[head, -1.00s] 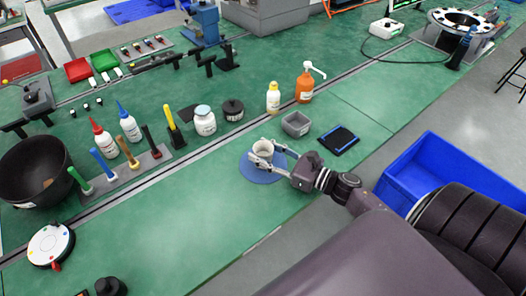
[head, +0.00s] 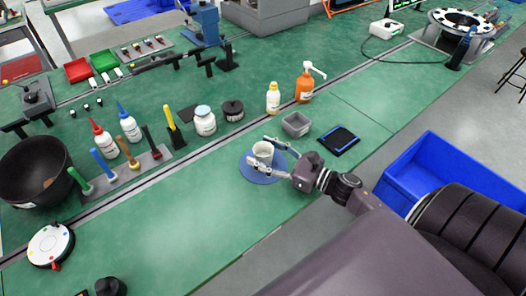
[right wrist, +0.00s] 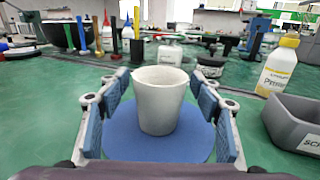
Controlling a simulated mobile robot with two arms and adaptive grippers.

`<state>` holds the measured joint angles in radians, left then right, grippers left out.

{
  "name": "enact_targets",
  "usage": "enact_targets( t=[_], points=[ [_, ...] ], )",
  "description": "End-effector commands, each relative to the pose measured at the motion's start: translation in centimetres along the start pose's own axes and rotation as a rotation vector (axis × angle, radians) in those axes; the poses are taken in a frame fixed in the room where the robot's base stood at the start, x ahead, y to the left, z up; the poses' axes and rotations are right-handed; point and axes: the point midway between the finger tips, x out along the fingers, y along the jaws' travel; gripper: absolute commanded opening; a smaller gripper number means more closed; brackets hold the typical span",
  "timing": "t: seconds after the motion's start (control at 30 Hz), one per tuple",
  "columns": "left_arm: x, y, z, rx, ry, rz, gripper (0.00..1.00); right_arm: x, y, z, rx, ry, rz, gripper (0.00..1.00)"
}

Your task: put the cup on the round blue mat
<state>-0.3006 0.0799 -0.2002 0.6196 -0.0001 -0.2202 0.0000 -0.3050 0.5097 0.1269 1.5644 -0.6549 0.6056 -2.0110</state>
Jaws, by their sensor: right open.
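The pale cup (head: 263,152) stands upright on the round blue mat (head: 252,174) on the green bench. In the right wrist view the cup (right wrist: 159,98) stands within the blue mat (right wrist: 203,143), with mat showing around its base. My right gripper (head: 262,149) is open, with one finger on either side of the cup. In the right wrist view the fingers (right wrist: 160,110) stand apart from the cup, with a gap on both sides. My left gripper is not in view.
A grey bin (head: 296,125) and a black-and-blue tablet-like pad (head: 339,140) lie near my right gripper. Yellow (head: 273,98) and orange (head: 304,86) bottles stand behind. A tool rack (head: 128,172) stands to the left.

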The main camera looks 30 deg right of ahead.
Motion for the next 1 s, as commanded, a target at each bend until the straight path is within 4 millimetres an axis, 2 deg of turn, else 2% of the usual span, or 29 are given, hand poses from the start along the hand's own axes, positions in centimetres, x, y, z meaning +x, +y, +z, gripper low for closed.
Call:
enact_targets(
  t=[0.4, 0.6, 0.8, 1.0],
  points=[
    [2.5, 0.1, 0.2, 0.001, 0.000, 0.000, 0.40, -7.5, 0.0, -0.5, 0.001, 0.004, -0.001, 0.59],
    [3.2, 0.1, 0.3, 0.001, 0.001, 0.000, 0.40, -10.6, 0.0, -0.3, 0.001, 0.003, -0.002, 0.59],
    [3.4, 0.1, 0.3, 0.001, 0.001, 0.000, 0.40, -11.9, 0.0, -0.1, 0.000, 0.001, -0.001, 0.59],
    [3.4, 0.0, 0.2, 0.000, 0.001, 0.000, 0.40, -12.0, 0.0, 0.0, 0.000, 0.000, 0.000, 0.59]
  ],
)
